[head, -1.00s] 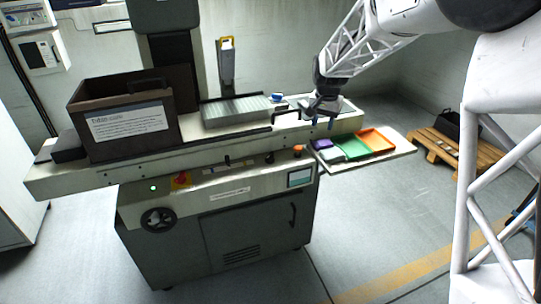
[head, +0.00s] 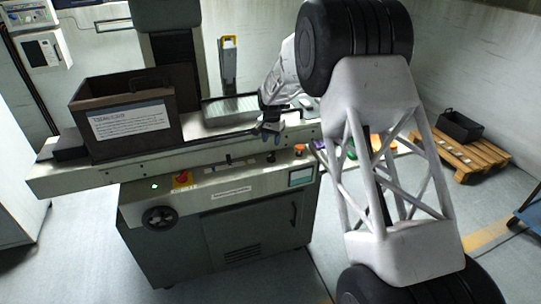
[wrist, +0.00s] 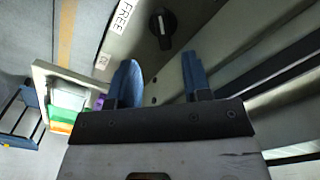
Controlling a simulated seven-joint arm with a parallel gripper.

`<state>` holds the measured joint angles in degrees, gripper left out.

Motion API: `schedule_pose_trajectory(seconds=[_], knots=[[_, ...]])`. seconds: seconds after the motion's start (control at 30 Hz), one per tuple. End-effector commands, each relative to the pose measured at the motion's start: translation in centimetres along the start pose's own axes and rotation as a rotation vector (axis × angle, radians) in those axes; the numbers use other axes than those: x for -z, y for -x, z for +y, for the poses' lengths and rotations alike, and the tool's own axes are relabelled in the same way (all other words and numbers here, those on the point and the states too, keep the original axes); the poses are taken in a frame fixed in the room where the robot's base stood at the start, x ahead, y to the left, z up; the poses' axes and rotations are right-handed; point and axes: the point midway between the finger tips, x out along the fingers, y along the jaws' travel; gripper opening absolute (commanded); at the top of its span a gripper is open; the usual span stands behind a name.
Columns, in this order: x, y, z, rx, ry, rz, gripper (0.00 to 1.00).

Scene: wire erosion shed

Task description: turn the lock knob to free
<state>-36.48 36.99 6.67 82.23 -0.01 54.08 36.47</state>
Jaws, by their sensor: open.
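The lock knob (wrist: 163,29) is a black round knob with a white pointer mark, on the pale front panel of the machine. A label reading FREE (wrist: 124,14) is beside it in the wrist view. In the head view a small dark knob (head: 270,157) on the panel lies just below my gripper (head: 271,133). In the wrist view my gripper (wrist: 160,80) is open and empty, its two blue fingers apart. The knob shows beyond the gap between the fingertips, and the fingers do not appear to touch it.
A dark labelled box (head: 125,120) stands on the bed. Coloured trays (wrist: 65,115) lie on a board at the side.

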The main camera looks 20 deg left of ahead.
Motion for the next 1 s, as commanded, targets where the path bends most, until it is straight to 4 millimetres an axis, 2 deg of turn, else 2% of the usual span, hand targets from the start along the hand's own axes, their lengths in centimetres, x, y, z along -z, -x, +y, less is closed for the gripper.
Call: schedule_pose_trajectory(seconds=[0.57, 0.77, 1.0], knots=[[0.0, -0.7, -0.4, -0.001, 0.0, -0.001, 0.45], [0.0, -2.2, -0.3, -0.002, 0.0, -0.002, 0.45], [0.0, -5.0, -0.4, -0.001, 0.0, -0.002, 0.45]])
